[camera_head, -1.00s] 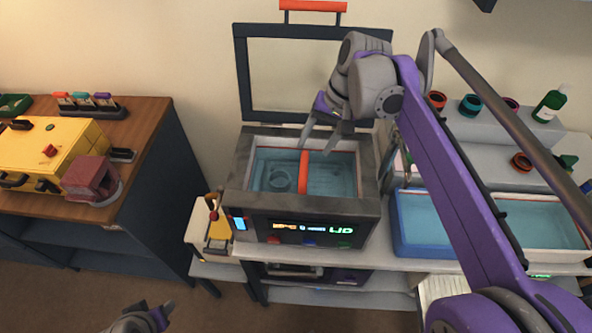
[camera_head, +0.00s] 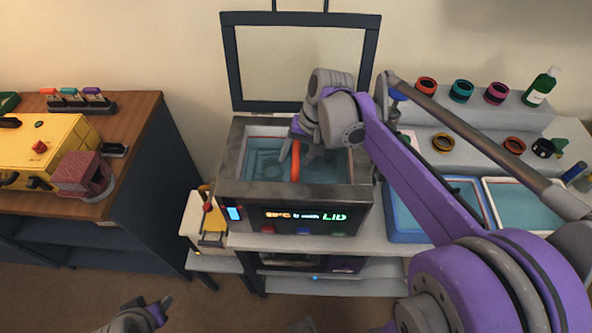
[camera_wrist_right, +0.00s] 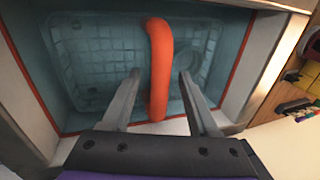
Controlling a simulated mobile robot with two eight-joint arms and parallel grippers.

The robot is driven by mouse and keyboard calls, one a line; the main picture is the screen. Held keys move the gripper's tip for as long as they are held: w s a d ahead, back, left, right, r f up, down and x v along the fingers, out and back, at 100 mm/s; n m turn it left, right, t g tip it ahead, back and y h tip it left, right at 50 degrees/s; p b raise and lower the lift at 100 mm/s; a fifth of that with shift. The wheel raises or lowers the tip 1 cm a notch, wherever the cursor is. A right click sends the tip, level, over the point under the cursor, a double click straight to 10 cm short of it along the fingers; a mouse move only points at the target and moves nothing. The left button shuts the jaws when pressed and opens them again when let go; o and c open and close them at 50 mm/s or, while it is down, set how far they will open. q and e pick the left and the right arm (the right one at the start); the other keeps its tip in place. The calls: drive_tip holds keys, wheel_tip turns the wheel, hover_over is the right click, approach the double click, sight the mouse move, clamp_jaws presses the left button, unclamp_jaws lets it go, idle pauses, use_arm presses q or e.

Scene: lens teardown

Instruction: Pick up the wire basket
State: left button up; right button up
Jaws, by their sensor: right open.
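The wire basket (camera_wrist_right: 95,65) sits in the water of the open tank, its grid showing under the surface in the right wrist view. Its orange handle (camera_head: 295,161) arches over it, and in the right wrist view the handle (camera_wrist_right: 158,70) runs between my two fingers. My right gripper (camera_head: 296,150) is open around the handle; a gap shows on both sides of it. A round ring-shaped part (camera_wrist_right: 187,65) lies in the basket, partly behind a finger. My left gripper (camera_head: 155,308) is at the bottom edge, far from the basket, its jaws unclear.
The tank (camera_head: 235,190) has its framed lid (camera_head: 232,70) raised behind it. A blue tray (camera_head: 400,225) and a white tray (camera_head: 530,205) stand to the right. Coloured rings (camera_head: 461,91) and a green bottle (camera_head: 541,87) stand behind. A yellow case (camera_head: 45,145) is on the left desk.

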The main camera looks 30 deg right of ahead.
clamp_jaws()
idle(1.3)
